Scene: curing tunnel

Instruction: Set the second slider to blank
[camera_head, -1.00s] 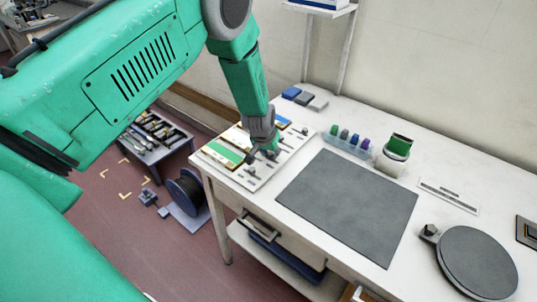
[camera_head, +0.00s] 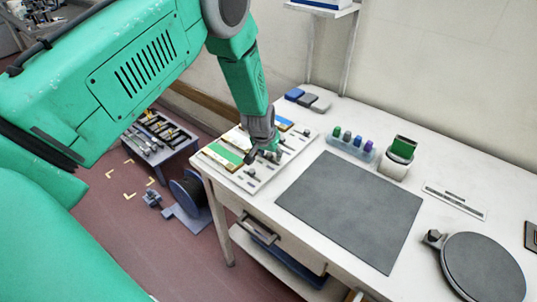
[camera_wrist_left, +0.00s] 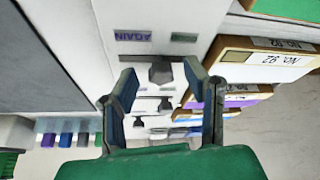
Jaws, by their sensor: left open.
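A white slider board (camera_head: 268,176) lies at the left end of the white table, with small dark slider knobs and coloured cards on it. My left gripper (camera_head: 262,156) is over the board, pointing down, and hides part of it. In the left wrist view my left gripper (camera_wrist_left: 160,70) is open, with a dark slider knob (camera_wrist_left: 160,74) showing between its fingertips. I cannot tell whether a finger touches it. More knobs show between the fingers. Which slider is second is unclear.
A dark grey mat (camera_head: 350,212) lies right of the board. Behind it are a clear rack of coloured pieces (camera_head: 351,147) and a white holder with a green piece (camera_head: 396,158). A round grey plate (camera_head: 482,267) is at right. Blue and grey blocks (camera_head: 307,99) lie behind the board.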

